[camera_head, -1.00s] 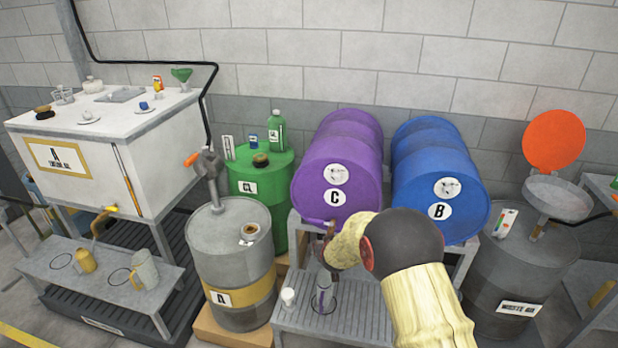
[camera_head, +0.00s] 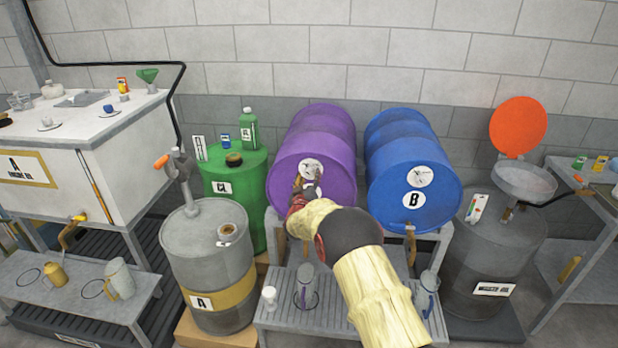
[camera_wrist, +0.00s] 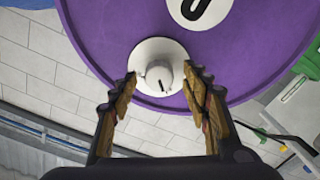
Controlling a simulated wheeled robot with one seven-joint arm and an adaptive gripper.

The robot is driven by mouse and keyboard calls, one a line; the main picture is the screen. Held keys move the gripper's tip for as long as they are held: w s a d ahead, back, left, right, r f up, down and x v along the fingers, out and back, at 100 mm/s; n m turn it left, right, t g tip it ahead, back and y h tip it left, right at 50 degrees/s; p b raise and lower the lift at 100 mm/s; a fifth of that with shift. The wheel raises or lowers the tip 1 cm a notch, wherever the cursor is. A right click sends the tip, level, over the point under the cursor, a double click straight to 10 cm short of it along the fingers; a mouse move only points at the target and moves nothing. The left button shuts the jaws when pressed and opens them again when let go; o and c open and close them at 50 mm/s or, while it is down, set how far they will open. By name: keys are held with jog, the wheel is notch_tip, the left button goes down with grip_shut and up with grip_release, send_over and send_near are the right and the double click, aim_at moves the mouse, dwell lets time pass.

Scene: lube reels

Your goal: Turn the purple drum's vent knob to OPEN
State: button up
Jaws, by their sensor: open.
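The purple drum (camera_head: 322,137) lies on its side on a grey rack, its round end facing me. Its vent knob (camera_wrist: 159,77) is a small white knob on a round white plate (camera_wrist: 143,53) near the rim; a dark mark shows on the knob, but its lettering is too small to read. In the head view the plate (camera_head: 312,168) shows high on the drum's end. My gripper (camera_wrist: 160,87) is open, with its two fingertips on either side of the knob. It also shows in the head view (camera_head: 308,186), in front of the drum's end. I cannot tell whether the fingers touch the knob.
The blue drum B (camera_head: 412,166) lies close on the right. A green drum (camera_head: 229,198) and a grey drum A (camera_head: 208,248) stand on the left. A grey step (camera_head: 283,318) below holds cups and jugs. Wall space above is clear.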

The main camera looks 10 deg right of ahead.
jog(key=shift+x, duration=0.85)
jog(key=shift+c, duration=1.3)
jog(key=c, duration=0.8)
jog(key=shift+c, duration=0.4)
